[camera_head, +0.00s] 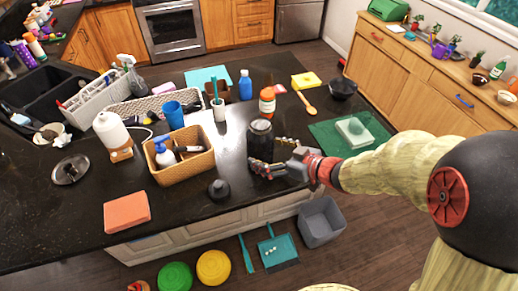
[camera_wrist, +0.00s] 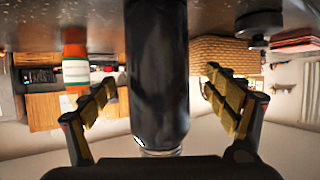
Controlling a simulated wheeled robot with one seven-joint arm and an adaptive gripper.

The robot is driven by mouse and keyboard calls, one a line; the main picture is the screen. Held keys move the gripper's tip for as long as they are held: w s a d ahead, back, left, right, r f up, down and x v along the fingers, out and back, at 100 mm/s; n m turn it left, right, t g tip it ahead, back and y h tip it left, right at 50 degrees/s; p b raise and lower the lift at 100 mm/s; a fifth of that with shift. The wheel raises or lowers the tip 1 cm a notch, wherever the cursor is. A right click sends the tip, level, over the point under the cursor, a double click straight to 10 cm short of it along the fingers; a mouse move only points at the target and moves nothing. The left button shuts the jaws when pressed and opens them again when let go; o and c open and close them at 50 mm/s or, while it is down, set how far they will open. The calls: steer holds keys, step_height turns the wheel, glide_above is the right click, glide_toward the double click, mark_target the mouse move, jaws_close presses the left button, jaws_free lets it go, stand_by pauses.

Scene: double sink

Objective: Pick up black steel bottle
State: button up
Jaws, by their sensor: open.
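The black steel bottle (camera_head: 260,140) stands upright on the dark counter in the head view. In the wrist view the bottle (camera_wrist: 157,70) fills the middle, seen upside down, between the two fingers. My gripper (camera_head: 268,158) is open, with its yellow-padded fingers on either side of the bottle near the counter's front edge. In the wrist view my gripper (camera_wrist: 160,105) shows a gap between each finger and the bottle. The bottle's lower part is partly hidden by the fingers in the head view.
An orange bottle (camera_head: 267,103) stands close behind the black bottle. A wicker basket (camera_head: 180,171) with a soap pump is to the left, and a small black object (camera_head: 219,190) lies front left. A green mat (camera_head: 330,141) with a white block is to the right.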

steer(key=x, duration=0.3)
steer(key=shift+w+a+f+b, duration=0.15)
steer(key=shift+w+b, duration=0.15)
steer(key=shift+w, duration=0.05)
steer(key=shift+c, duration=0.9)
steer(key=c, duration=1.9)
steer(key=shift+c, duration=0.3)
